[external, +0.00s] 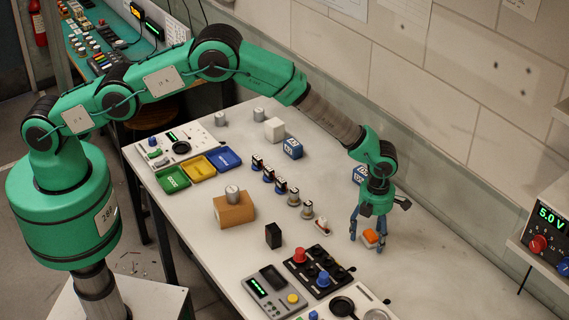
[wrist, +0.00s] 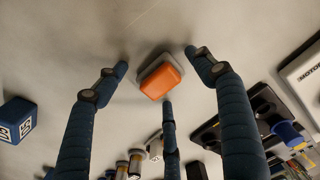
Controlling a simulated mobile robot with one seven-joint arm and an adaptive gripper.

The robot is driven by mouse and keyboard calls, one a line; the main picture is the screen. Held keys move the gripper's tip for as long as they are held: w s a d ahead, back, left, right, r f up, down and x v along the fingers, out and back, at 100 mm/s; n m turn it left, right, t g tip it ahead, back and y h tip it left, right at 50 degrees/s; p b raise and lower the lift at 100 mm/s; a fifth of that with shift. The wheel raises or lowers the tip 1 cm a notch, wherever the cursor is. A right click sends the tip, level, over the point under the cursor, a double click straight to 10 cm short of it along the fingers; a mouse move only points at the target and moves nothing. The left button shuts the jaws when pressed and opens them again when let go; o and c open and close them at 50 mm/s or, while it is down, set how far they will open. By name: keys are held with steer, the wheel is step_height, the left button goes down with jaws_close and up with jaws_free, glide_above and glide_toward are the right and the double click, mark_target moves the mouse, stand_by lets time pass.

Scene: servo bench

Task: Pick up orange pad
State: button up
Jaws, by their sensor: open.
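The orange pad (external: 370,236) sits on a small grey base on the white bench, toward the right of the external view. In the wrist view the orange pad (wrist: 160,81) lies near the middle, with its grey base (wrist: 146,66) showing around it. My gripper (external: 368,240) points down over the pad with blue fingers spread around it. In the wrist view my gripper (wrist: 160,75) shows two fingers on either side and a third below the pad. Gaps show between the side fingers and the pad; whether the third finger touches it I cannot tell.
A black panel (external: 318,272) with red and blue knobs lies to the front left of the pad. A row of small cylinders (external: 280,185) stands to the left. The bench right of the pad is clear.

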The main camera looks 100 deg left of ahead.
mark_target(371, 234)
steer(key=shift+c, duration=0.2)
steer(key=c, duration=1.2)
steer(key=shift+r, duration=0.15)
steer(key=shift+r, duration=4.85)
